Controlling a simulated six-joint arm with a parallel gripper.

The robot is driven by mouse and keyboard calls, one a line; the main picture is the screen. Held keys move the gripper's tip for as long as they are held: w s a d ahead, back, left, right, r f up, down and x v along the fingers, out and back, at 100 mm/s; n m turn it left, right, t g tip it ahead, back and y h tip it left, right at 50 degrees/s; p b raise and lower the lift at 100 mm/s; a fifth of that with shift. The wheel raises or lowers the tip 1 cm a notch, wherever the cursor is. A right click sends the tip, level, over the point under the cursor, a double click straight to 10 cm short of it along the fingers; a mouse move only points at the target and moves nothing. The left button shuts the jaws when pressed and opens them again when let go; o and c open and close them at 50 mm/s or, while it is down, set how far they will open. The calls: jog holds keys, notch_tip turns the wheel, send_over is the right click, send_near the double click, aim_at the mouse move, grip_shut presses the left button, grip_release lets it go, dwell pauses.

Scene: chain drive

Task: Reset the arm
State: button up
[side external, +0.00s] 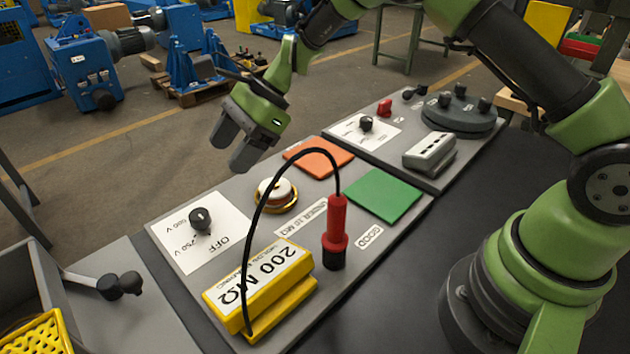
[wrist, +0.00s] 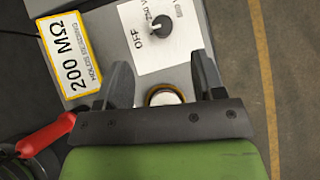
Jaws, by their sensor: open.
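My gripper (side external: 236,146) is in the air above the far edge of the grey panel, apart from everything on it. In the wrist view my gripper (wrist: 163,82) has its two fingers spread, with nothing held between them. Beyond the fingers the round white button (wrist: 164,95) with a yellow ring is partly hidden by the gripper. My arm reaches in from the right.

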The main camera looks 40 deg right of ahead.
jog(key=s+d+r+n+h, duration=0.25)
jog(key=s+r+n, duration=0.3)
jog(key=r, duration=0.55)
jog(key=s+d+r+n+t+h, duration=0.2)
jog(key=s+d+r+n, duration=0.1)
jog(key=s, duration=0.8)
jog(key=s+d+r+n+t+h, duration=0.1)
jog(key=s+d+n, duration=0.4)
jog(key=s, duration=0.6)
notch_tip(320, 180, up, 2)
jog(key=shift+r+n+t+h, duration=0.1)
jog(key=shift+n+t+h, duration=0.25)
jog(key=shift+n+t, duration=0.55)
